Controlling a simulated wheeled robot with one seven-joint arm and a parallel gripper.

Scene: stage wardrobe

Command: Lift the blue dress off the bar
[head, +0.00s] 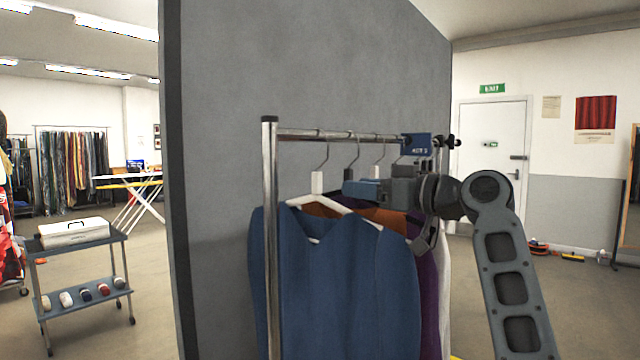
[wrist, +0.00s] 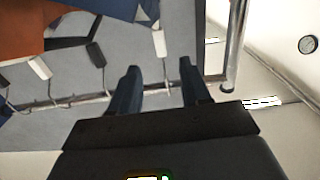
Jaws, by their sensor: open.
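The blue dress (head: 335,280) hangs on a white hanger (head: 317,183) at the near end of the metal bar (head: 300,135). Its hook is over the bar. My gripper (head: 348,188) is open and empty, just right of the hanger's white neck block and below the bar. In the wrist view my two fingers (wrist: 158,66) point toward the same hanger neck (wrist: 159,42), which lines up with the gap between them. I see no contact. Part of the blue dress (wrist: 105,8) shows at that view's top edge.
Orange and purple garments (head: 428,270) hang close behind the blue dress on other hangers. A blue sign (head: 417,145) sits on the bar. The rack's upright post (head: 270,220) stands at the near end, and a grey partition (head: 225,150) stands beside the rack.

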